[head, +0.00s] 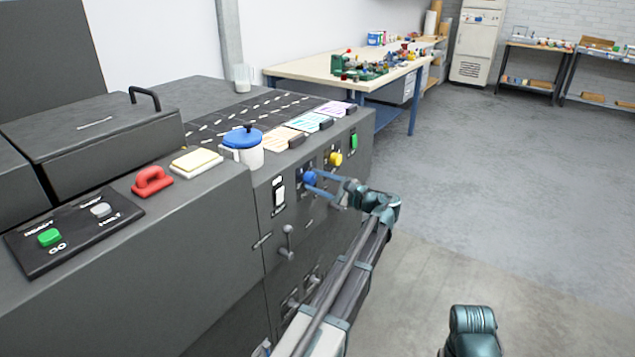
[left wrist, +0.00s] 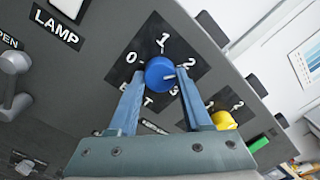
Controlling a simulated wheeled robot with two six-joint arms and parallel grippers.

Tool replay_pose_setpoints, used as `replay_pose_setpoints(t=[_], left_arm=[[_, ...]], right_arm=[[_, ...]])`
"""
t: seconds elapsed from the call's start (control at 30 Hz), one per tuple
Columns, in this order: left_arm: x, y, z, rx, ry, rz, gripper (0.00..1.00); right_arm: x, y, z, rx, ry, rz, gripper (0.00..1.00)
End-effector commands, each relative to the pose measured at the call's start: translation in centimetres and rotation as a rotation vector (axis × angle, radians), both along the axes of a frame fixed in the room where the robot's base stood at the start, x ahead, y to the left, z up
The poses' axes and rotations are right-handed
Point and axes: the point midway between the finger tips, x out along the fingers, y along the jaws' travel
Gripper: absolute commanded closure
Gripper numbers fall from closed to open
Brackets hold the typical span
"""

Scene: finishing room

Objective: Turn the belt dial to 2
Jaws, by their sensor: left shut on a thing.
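The blue belt dial (head: 309,178) is on the front panel of the grey machine. In the left wrist view the blue dial (left wrist: 158,72) sits on a black plate (left wrist: 150,47) marked 0, 1, 2 and 3. A small pale mark on the dial points to the right, roughly toward the 2; I cannot tell whether it lines up exactly. The word under the dial is partly hidden by my fingers. My left gripper (head: 318,184) is shut on the dial, with one blue finger on each side, as its fingers (left wrist: 158,90) also show in the left wrist view.
A yellow dial (head: 336,158) and a green switch (head: 354,141) are right of the blue dial. A white lamp switch (head: 279,194) is left of it, with a grey lever (head: 287,241) below. A blue-lidded jar (head: 243,147) stands on top. The floor to the right is clear.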

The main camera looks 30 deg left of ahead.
Motion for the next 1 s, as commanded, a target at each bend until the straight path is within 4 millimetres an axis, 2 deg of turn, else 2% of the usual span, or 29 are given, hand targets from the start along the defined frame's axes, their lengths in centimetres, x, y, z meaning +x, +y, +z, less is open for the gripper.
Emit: replay_pose_setpoints(t=[0.47,0.5,0.63,0.67,1.0], left_arm=[[0.00,-0.07,-0.09,-0.003,0.011,-0.001,1.00],[0.00,-0.07,-0.09,-0.003,0.011,-0.001,0.47],[0.00,-0.06,-0.07,-0.001,0.011,-0.001,0.24],[0.00,-0.05,-0.07,-0.001,0.011,-0.001,0.21],[-0.02,-0.40,-0.03,0.000,0.011,-0.001,0.21]], right_arm=[[0.00,0.00,-0.02,0.000,0.000,0.000,0.50],[0.00,0.00,-0.02,0.000,0.000,0.000,0.50],[0.00,0.00,-0.02,0.000,0.000,0.000,0.50],[0.00,0.00,-0.02,0.000,0.000,0.000,0.50],[0.00,0.00,-0.01,0.000,0.000,0.000,0.50]])
